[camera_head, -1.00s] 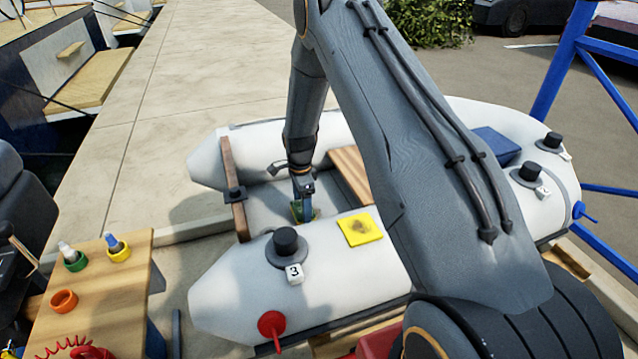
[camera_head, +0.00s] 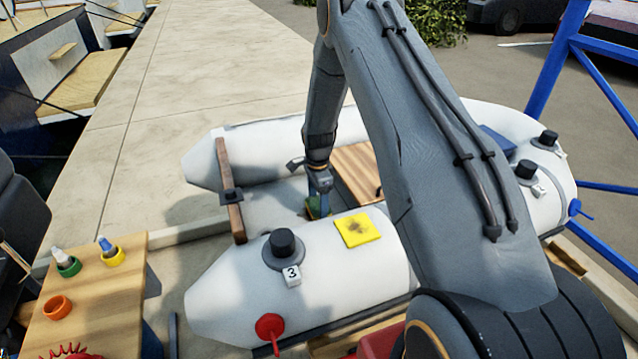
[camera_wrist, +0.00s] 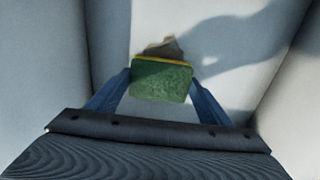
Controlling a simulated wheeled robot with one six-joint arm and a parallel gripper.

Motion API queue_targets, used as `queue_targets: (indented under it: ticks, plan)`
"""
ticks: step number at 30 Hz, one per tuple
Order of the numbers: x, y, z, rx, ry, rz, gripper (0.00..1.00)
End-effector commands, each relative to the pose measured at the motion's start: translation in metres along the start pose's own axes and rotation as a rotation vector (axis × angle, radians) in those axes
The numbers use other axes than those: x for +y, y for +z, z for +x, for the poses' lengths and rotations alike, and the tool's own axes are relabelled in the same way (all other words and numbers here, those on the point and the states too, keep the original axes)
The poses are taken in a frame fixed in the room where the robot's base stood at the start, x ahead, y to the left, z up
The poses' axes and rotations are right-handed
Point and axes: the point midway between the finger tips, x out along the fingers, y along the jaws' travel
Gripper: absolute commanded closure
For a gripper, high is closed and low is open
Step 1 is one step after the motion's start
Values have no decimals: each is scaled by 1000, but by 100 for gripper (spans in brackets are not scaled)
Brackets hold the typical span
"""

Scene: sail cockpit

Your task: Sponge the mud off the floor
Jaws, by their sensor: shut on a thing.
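My gripper (camera_wrist: 160,85) is shut on a sponge (camera_wrist: 160,80), green with a thin yellow layer, held between its two blue fingers. In the wrist view a brown mud patch (camera_wrist: 166,46) shows just beyond the sponge's far edge, on the pale floor (camera_wrist: 215,22) of the inflatable boat. The sponge hides part of the patch; I cannot tell whether it presses on the floor. In the head view my gripper (camera_head: 319,200) reaches down inside the boat, and the sponge (camera_head: 314,209) shows partly behind the near tube. The mud is hidden there.
The grey-white tubes (camera_head: 230,290) wall in the floor. A wooden bar (camera_head: 229,185) lies left of my gripper and a wooden seat (camera_head: 352,168) to its right. A yellow pad (camera_head: 358,230) with a dark smudge lies on the near tube. A wooden table (camera_head: 90,310) stands at left.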

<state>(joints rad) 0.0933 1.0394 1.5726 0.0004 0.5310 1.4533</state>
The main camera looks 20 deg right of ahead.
Motion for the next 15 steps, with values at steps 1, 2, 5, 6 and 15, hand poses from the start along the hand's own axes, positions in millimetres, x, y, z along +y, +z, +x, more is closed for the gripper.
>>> queue_targets:
  ticks: [1,2,5,6,15]
  plan:
    - [0,1,-8,1,-2,-1,48]
    - [-1,1,-18,1,-5,-1,48]
    - [0,1,-27,1,-2,-1,48]
    - [0,1,-31,1,-2,-1,48]
    - [0,0,-58,1,-2,0,48]
